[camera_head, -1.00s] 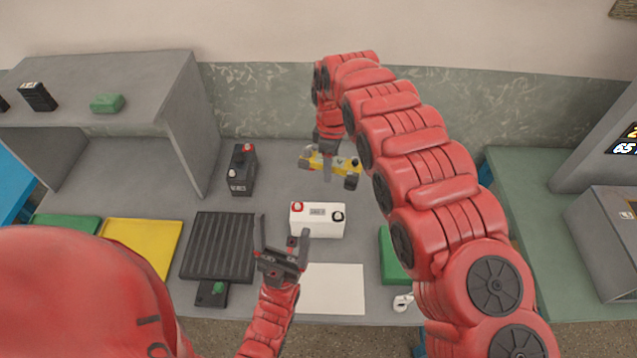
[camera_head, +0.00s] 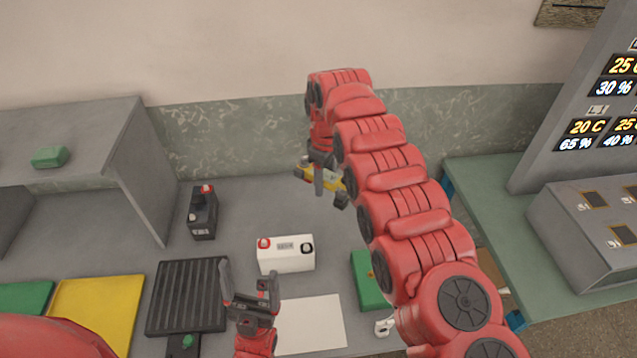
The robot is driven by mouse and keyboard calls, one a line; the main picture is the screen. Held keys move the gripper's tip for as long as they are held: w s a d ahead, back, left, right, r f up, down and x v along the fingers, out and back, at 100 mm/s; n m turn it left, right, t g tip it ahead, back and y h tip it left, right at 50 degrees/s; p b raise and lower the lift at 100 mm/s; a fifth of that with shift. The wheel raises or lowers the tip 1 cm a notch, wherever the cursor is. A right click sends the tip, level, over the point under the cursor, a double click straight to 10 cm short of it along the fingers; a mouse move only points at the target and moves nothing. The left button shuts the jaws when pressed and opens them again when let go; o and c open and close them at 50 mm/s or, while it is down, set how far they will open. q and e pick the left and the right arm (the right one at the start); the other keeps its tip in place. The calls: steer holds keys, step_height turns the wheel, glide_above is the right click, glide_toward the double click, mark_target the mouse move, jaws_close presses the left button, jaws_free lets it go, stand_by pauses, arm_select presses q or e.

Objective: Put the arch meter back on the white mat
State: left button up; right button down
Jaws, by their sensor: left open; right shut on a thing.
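The yellow arch meter (camera_head: 331,181) with dark ends is held in my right gripper (camera_head: 321,178), which is shut on it at the back of the grey table. The gripper and arm hide part of it. The white mat (camera_head: 312,324) lies at the table's front, with nothing seen on it. My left gripper (camera_head: 250,276) is open and empty, just left of the mat and in front of the white battery (camera_head: 286,255). My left wrist covers the area by the mat's left edge.
A black battery (camera_head: 202,214) stands at the back left. A ribbed black tray (camera_head: 188,296) and a yellow mat (camera_head: 98,312) lie at left. A green block (camera_head: 368,282) and a small white object (camera_head: 384,327) are right of the white mat, beside my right arm.

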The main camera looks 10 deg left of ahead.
steer(key=w+d+m+b, duration=0.1)
steer(key=w+d+m, duration=0.1)
steer(key=d+m, duration=0.2)
steer(key=shift+w+d+r, duration=0.35)
steer(key=shift+d, duration=1.35)
